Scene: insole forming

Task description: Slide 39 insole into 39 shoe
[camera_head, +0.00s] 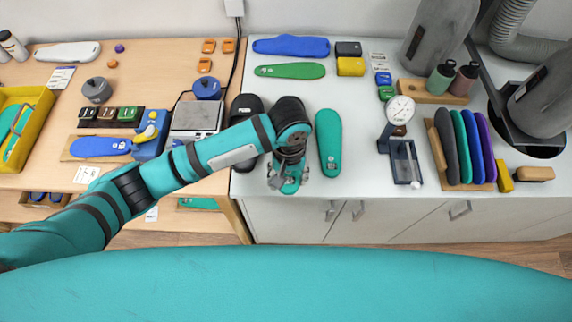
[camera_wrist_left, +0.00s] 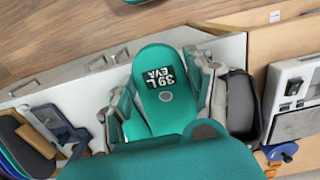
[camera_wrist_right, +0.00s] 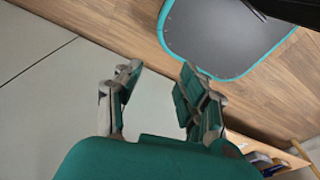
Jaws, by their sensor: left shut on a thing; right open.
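My left gripper (camera_head: 288,178) is shut on a teal insole (camera_head: 291,186) near the white counter's front edge. In the left wrist view the insole (camera_wrist_left: 160,118) is marked "39 L EVA" and lies between the two fingers (camera_wrist_left: 166,88). A black shoe (camera_head: 290,104) lies behind the gripper, partly hidden by my arm; I cannot tell whether the insole touches it. Another black shoe (camera_head: 244,108) lies left of it, and shows beside the fingers in the left wrist view (camera_wrist_left: 240,104). My right gripper (camera_wrist_right: 158,85) is open and empty in the right wrist view.
A second teal insole (camera_head: 329,140) lies just right of the held one. A dial gauge (camera_head: 400,110) stands further right, near a rack of coloured insoles (camera_head: 467,186). A scale (camera_head: 198,117) is on the wooden table at left. Blue and green pieces lie behind.

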